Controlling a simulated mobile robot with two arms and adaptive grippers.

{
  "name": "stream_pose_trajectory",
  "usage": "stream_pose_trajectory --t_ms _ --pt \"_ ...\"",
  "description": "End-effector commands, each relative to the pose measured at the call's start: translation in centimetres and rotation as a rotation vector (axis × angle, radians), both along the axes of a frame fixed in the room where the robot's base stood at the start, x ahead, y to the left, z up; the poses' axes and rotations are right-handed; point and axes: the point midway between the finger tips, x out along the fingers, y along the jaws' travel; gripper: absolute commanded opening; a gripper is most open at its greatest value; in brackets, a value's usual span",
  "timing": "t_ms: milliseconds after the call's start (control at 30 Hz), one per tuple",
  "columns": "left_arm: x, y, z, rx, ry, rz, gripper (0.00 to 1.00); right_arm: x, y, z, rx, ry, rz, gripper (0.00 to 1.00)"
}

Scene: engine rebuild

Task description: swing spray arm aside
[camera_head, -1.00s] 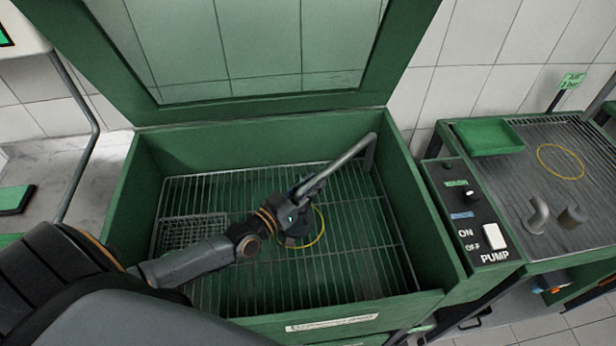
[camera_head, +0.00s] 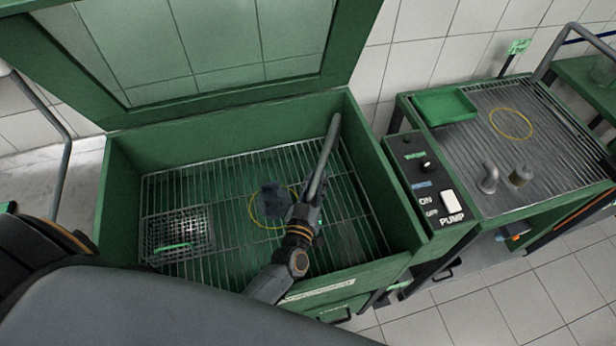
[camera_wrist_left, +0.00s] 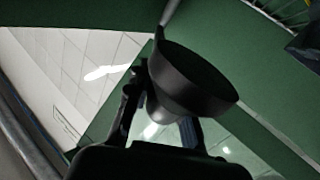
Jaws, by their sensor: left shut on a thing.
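The spray arm (camera_head: 324,165) is a grey tube. It runs from the back right corner of the open green washer (camera_head: 123,215) toward the front, above the right half of the wire rack. My left gripper (camera_head: 305,212) is shut on its free end. In the left wrist view, a dark cone-shaped nozzle (camera_wrist_left: 195,82) sits at the fingers of my left gripper (camera_wrist_left: 160,118). My right gripper is not in view.
A wire basket (camera_head: 178,236) with a green thing in it sits at the rack's left. The glazed lid (camera_head: 205,50) stands open behind. Right of the washer are the pump switch panel (camera_head: 425,190) and a bench with a green tray (camera_head: 445,106), a yellow ring and two metal parts.

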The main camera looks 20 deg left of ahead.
Motion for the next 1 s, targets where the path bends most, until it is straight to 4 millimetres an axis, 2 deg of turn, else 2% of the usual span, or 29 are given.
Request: stream_pose_trajectory --t_ms 300,333,400,433,767,867,1000 --pt "0.2 -0.2 0.3 0.001 -0.007 0.001 0.0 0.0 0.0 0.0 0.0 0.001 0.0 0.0" --pt "0.2 -0.2 0.3 0.001 -0.007 0.001 0.28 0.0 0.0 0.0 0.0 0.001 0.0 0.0" --pt "0.2 -0.1 0.3 0.001 -0.006 0.001 0.42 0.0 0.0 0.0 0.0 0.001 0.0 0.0" --pt "0.1 -0.1 0.3 0.001 -0.006 0.001 0.45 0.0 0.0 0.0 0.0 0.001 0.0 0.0" --pt "-0.3 -0.1 0.0 0.0 -0.001 0.0 0.45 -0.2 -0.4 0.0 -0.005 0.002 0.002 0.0" --pt "-1.4 -0.3 0.0 0.0 0.0 0.0 0.45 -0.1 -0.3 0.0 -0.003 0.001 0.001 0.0" --pt "-3.8 -0.6 0.0 0.0 0.001 0.0 0.45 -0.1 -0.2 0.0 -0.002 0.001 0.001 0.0"
